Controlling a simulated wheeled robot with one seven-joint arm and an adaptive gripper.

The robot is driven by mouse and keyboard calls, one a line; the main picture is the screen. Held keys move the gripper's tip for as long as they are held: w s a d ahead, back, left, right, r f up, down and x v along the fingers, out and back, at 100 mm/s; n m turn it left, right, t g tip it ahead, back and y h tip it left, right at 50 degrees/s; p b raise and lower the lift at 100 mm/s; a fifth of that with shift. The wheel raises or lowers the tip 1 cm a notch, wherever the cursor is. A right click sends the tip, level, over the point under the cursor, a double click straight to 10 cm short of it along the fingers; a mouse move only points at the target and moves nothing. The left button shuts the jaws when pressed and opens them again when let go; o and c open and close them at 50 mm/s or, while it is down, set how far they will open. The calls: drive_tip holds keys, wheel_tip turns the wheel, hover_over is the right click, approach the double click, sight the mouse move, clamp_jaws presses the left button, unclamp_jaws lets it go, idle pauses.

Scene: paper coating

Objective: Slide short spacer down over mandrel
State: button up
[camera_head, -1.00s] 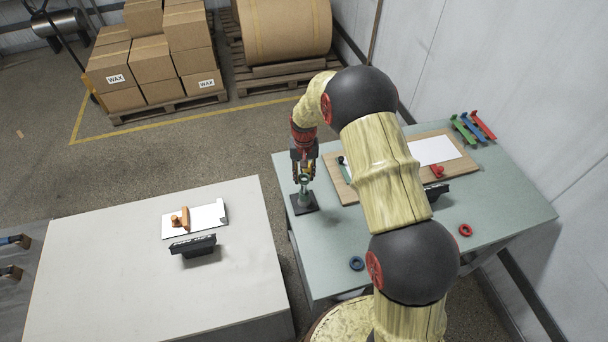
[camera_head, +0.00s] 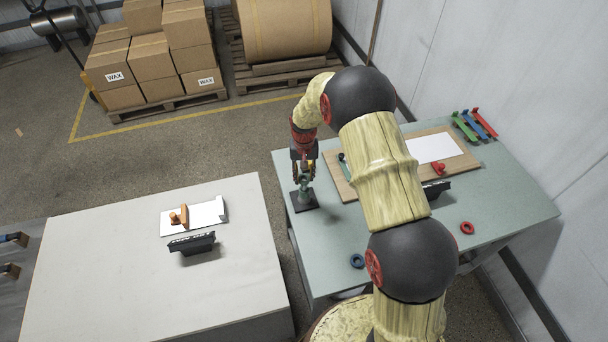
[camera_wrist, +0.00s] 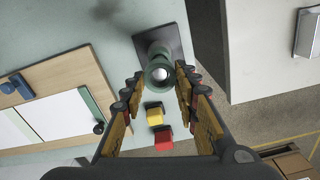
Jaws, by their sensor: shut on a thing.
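The mandrel stands on a dark square base plate (camera_head: 304,202) at the near left edge of the green table; the plate also shows in the wrist view (camera_wrist: 176,36). The short spacer, a grey-green ring (camera_wrist: 151,79), is between my fingertips. The pale round end of the mandrel (camera_wrist: 160,74) shows inside the ring's opening, so the spacer looks lined up with or around it. My gripper (camera_head: 304,176) points down over the plate and is shut on the spacer. How far down the spacer sits is hard to tell.
A wooden board (camera_head: 345,190) with a white sheet (camera_head: 433,148) lies right of the mandrel. A blue ring (camera_head: 357,261) and a red ring (camera_head: 467,228) lie on the green table (camera_head: 400,265). A separate grey table (camera_head: 110,275) stands left, across a gap.

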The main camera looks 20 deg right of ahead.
sight(304, 179)
drive_tip(key=shift+f+b, duration=0.55)
drive_tip(key=shift+f, duration=0.35)
drive_tip(key=o, duration=1.2)
drive_tip(key=shift+c, duration=0.2)
wheel_tip(304, 179, up, 12)
drive_tip(key=s+r+n+t+b, duration=0.1)
drive_tip(key=s+b, duration=0.4)
drive_tip(key=s, duration=0.6)
drive_tip(key=s+r+t+b, duration=0.2)
drive_tip(key=s+r+b, duration=0.3)
drive_tip(key=s, duration=0.7)
drive_tip(key=s+r+n+t+b, duration=0.1)
drive_tip(key=s+r+t+b, duration=0.1)
drive_tip(key=s+b, duration=0.4)
drive_tip(key=s+r, duration=0.1)
drive_tip(key=s, duration=0.4)
drive_tip(key=shift+s+n+t, duration=0.3)
drive_tip(key=shift+s, duration=0.1)
